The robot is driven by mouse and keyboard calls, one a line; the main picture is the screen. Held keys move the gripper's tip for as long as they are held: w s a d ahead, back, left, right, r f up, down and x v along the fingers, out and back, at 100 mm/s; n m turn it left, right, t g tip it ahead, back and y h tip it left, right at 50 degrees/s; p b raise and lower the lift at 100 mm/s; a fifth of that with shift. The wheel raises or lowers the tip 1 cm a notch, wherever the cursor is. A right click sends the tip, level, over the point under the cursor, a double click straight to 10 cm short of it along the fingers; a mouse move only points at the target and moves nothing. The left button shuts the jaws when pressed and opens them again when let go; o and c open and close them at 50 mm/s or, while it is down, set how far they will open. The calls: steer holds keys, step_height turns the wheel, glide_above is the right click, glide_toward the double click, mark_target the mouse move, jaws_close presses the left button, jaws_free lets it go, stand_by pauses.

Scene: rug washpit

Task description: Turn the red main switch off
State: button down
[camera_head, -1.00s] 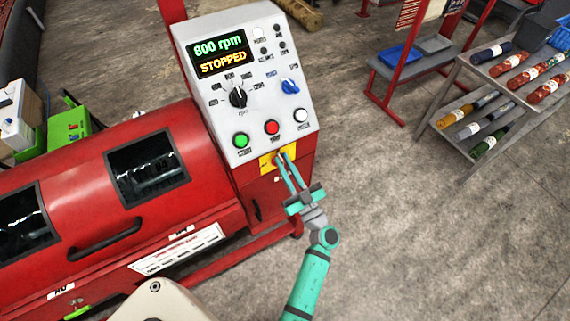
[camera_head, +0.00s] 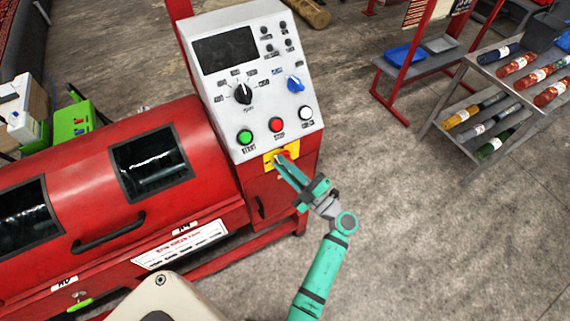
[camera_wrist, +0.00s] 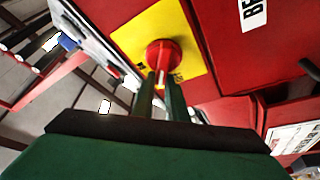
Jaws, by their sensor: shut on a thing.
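The red main switch (camera_wrist: 163,55) is a round red knob on a yellow plate (camera_wrist: 185,28) in the wrist view. In the head view the yellow plate (camera_head: 268,160) sits below the grey control panel (camera_head: 240,90), and my fingers partly cover the knob. My gripper (camera_wrist: 165,88) is shut on the red main switch, with its two green fingers at the knob. It also shows in the head view (camera_head: 281,161), reaching up from the lower right. The panel's display (camera_head: 224,51) is dark. The switch's markings are mostly hidden.
The panel carries a green button (camera_head: 245,137), a red button (camera_head: 276,125), a white button (camera_head: 306,113), a black dial (camera_head: 243,94) and a blue knob (camera_head: 295,84) close above my gripper. The floor between is clear.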

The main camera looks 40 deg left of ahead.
steer(key=n, duration=0.2)
steer(key=f+n+g+h, duration=0.1)
steer(key=n, duration=0.1)
steer(key=shift+n+h, duration=0.3)
steer(key=shift+n, duration=0.1)
steer(key=shift+d+f+n+h, duration=0.15)
steer(key=shift+n+h, duration=0.15)
steer(key=shift+n, duration=0.4)
steer(key=shift+a+f+n+h, duration=0.15)
steer(key=shift+n+h, duration=0.15)
steer(key=shift+n, duration=0.4)
steer(key=shift+w+d, duration=0.1)
steer(key=c, duration=1.8)
jaws_free()
steer(key=shift+o, duration=0.2)
steer(key=d, duration=1)
steer(key=shift+d, duration=0.35)
